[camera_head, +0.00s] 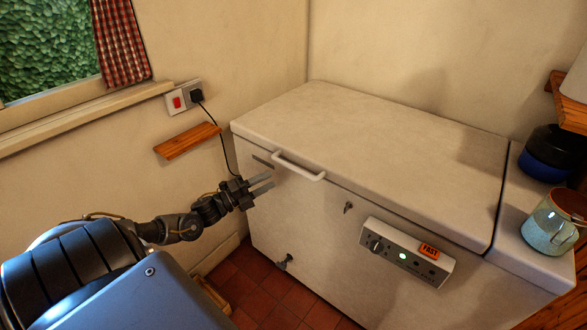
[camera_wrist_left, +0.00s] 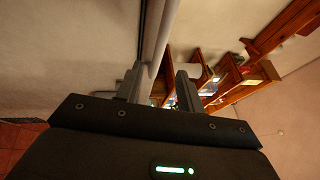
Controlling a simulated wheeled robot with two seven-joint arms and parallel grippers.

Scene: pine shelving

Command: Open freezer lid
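The white chest freezer (camera_head: 318,216) stands against the wall with its lid (camera_head: 370,140) shut. A pale bar handle (camera_head: 298,167) sits at the left part of the lid's front edge. My left gripper (camera_head: 265,183) is just left of and below the handle, in front of the freezer, with its two fingers apart and nothing held. In the left wrist view the open gripper (camera_wrist_left: 160,78) shows a pale bar (camera_wrist_left: 159,30), which looks like the handle, close by the left finger; I cannot tell whether they touch. My right gripper is not in view.
A speckled mug (camera_head: 548,232) and a dark blue pot (camera_head: 548,155) stand on the fixed right section. A control panel (camera_head: 405,252) and small knobs stick out of the front. A small wooden shelf (camera_head: 187,141) and a socket (camera_head: 184,97) are on the left wall.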

